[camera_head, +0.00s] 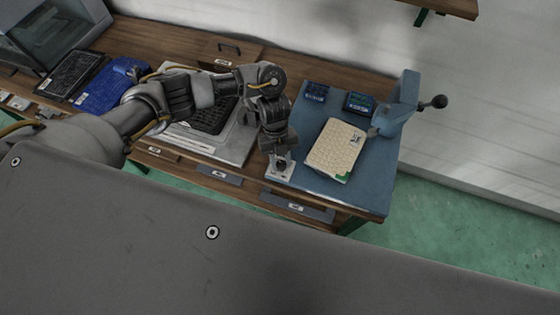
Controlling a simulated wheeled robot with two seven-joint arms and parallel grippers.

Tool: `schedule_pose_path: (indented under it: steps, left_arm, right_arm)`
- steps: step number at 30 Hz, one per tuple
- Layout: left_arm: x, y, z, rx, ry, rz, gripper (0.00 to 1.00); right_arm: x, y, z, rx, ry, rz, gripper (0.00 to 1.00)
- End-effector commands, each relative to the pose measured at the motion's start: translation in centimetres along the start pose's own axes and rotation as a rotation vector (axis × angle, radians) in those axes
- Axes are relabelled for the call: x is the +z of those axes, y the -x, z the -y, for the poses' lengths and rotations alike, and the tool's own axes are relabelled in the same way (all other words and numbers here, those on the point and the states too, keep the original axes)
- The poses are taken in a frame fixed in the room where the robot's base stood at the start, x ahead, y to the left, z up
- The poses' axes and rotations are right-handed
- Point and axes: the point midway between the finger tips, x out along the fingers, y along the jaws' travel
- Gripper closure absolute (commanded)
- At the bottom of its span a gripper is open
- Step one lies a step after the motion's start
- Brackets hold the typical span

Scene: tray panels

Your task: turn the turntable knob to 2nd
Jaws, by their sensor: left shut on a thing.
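My left gripper (280,160) reaches down from the left arm onto a small pale panel (288,176) at the front edge of the table, by the left edge of the blue mat. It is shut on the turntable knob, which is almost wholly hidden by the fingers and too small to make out. I cannot read any marks around the knob, so its setting cannot be told. My right gripper is not in view.
A blue mat (370,192) holds a cream keyboard-like board (334,148), two small dark boxes at the back and a blue lever press (397,108). Left of the gripper lies a grey tray (236,150) with a black grid piece.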

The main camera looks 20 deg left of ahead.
Motion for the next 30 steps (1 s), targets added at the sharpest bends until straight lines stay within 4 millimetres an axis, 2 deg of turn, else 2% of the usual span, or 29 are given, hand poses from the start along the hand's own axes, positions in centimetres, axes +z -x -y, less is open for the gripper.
schedule_pose_path:
  steps: [10,27,28,30]
  left_arm:
    - [0.06,-0.10,0.08,0.057,-0.135,0.001,0.93]
    - [-0.01,-0.06,0.08,0.068,-0.162,0.000,0.93]
    - [-0.02,-0.06,0.08,0.068,-0.162,0.000,0.67]
    - [-0.02,-0.06,0.08,0.068,-0.162,0.000,0.58]
  right_arm:
    - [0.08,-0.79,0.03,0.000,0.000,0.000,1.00]
    - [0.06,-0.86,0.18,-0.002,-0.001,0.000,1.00]
    - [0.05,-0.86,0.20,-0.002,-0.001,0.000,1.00]
    - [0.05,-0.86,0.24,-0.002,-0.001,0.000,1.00]
